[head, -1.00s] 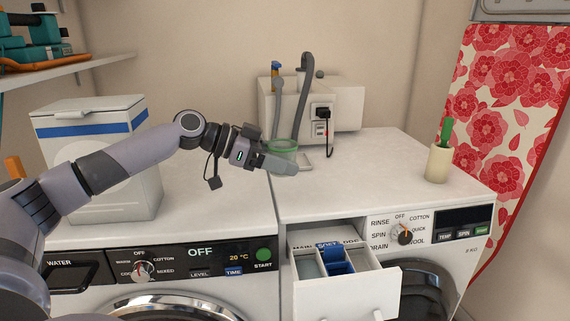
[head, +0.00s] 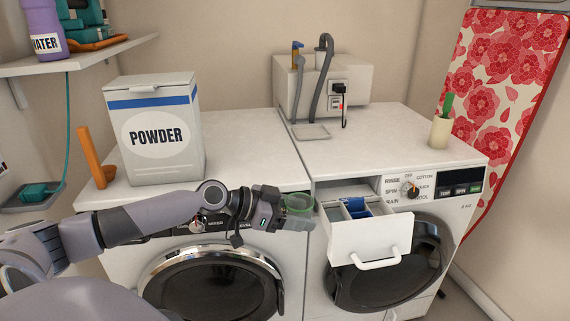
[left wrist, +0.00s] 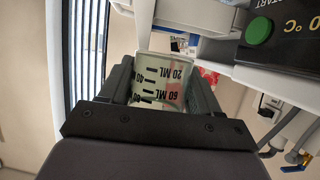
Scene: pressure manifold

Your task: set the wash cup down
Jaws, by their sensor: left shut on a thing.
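The wash cup (head: 299,203) is a clear cup with a green rim. My left gripper (head: 290,212) is shut on it and holds it in the air, in front of the left washer's right end and just left of the open drawer (head: 368,238). In the left wrist view the cup (left wrist: 166,76) sits between the two fingers of the gripper (left wrist: 165,88), with dark ML marks on its side. The cup's contents cannot be made out. My right gripper is in neither view now.
The drawer juts out from the right washer and has a blue insert (head: 356,207). The powder box (head: 156,165) and an orange handle (head: 91,158) stand on the left washer. A shallow tray (head: 311,132) lies by the wall box (head: 322,85). Both tops have free room in front.

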